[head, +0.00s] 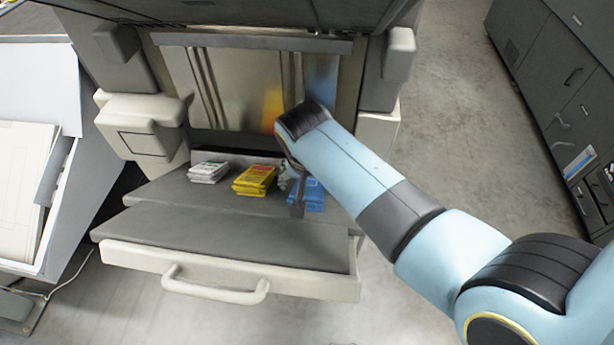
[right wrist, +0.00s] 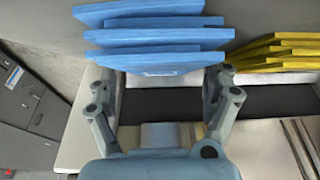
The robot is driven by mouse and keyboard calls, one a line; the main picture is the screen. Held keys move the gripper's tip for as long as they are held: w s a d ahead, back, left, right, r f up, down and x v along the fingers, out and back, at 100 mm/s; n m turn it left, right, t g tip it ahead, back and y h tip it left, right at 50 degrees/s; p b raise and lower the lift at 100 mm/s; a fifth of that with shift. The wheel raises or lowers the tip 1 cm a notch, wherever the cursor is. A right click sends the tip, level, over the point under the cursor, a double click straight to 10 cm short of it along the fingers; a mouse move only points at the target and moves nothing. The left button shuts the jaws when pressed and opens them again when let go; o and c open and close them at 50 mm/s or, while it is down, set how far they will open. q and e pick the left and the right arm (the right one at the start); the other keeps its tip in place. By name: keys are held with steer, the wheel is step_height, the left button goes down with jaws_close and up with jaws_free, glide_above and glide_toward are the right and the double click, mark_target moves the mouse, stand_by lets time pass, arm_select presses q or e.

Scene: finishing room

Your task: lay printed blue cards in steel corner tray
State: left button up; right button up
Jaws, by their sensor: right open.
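A stack of blue cards (head: 312,197) lies at the right end of the grey output shelf, partly hidden by my right arm. In the right wrist view the blue cards (right wrist: 150,38) form an uneven stack just beyond the fingers. My right gripper (right wrist: 160,92) is open, with one finger on each side and nothing held between them. In the head view the right gripper (head: 291,182) is mostly behind its arm, beside the blue stack; contact cannot be told. I cannot make out a steel corner tray. My left gripper is not in view.
Yellow cards (head: 255,180) lie left of the blue ones, and white-topped cards (head: 208,172) further left. The machine's front drawer (head: 230,268) with its handle juts out below. Grey cabinets (head: 560,80) stand at the right, with open floor between.

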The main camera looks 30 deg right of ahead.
steer(key=shift+s+a+r, duration=0.15)
steer(key=shift+s, duration=0.1)
steer(key=shift+s+a+r, duration=0.1)
steer(key=shift+s+r, duration=0.05)
steer(key=shift+s, duration=0.05)
steer(key=shift+w+f, duration=0.15)
steer(key=shift+f, duration=0.15)
steer(key=c, duration=0.6)
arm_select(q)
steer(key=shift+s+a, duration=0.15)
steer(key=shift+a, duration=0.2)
arm_select(e)
steer(key=shift+f, duration=0.1)
steer(key=c, duration=1)
